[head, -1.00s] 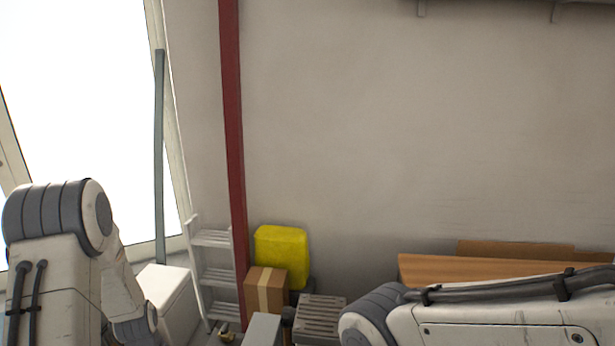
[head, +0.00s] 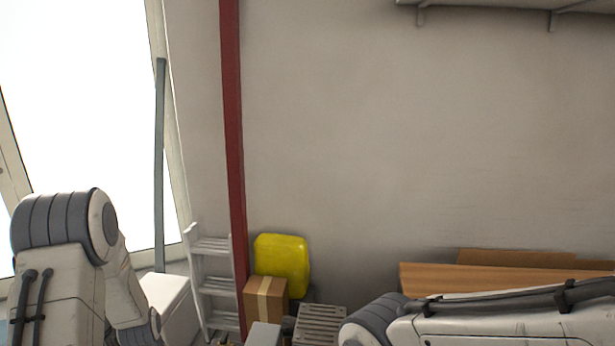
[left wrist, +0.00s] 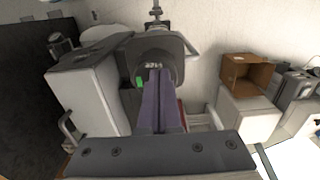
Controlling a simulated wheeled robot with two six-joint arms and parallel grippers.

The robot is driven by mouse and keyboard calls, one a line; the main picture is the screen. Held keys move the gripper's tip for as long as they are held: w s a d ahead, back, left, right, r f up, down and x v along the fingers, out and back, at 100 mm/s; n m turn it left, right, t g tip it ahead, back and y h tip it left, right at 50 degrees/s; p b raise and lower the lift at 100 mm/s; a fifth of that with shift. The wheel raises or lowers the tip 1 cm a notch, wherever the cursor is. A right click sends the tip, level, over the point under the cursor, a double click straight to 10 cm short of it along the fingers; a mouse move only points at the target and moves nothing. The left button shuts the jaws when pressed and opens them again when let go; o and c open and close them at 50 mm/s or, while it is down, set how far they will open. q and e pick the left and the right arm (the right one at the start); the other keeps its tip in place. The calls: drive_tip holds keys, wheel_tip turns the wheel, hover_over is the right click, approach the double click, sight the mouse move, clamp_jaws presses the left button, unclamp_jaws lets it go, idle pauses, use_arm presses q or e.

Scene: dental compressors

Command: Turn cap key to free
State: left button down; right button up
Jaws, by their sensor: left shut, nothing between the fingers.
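In the left wrist view my left gripper (left wrist: 153,72) is shut, its two purple fingers pressed together and empty. The fingertips overlap a dark round part (left wrist: 168,69) on a grey unit (left wrist: 183,44). A small white marking shows just above the tips and a small green piece (left wrist: 140,82) shows beside them. I cannot make out a cap key for certain, nor whether the tips touch the dark part. In the head view only my arms show, with no gripper and no cap key.
In the left wrist view a large pale box-shaped unit with handles (left wrist: 92,95) stands left of the fingers. An open cardboard box (left wrist: 246,72) sits at right. In the head view a white step ladder (head: 213,285), a yellow object (head: 282,262) and a carton (head: 265,299) stand by the wall.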

use_arm(q)
drive_tip(key=shift+d+p, duration=0.3)
drive_tip(key=shift+d, duration=0.05)
idle(0.6)
drive_tip(key=shift+s+d, duration=0.1)
drive_tip(key=shift+d, duration=0.05)
drive_tip(key=shift+d+p, duration=0.2)
drive_tip(key=shift+p, duration=0.1)
drive_tip(key=shift+d, duration=0.1)
drive_tip(key=shift+s+d, duration=0.1)
drive_tip(key=shift+s, duration=0.2)
wheel_tip(320, 180, up, 6)
drive_tip(key=p, duration=0.5)
idle(0.3)
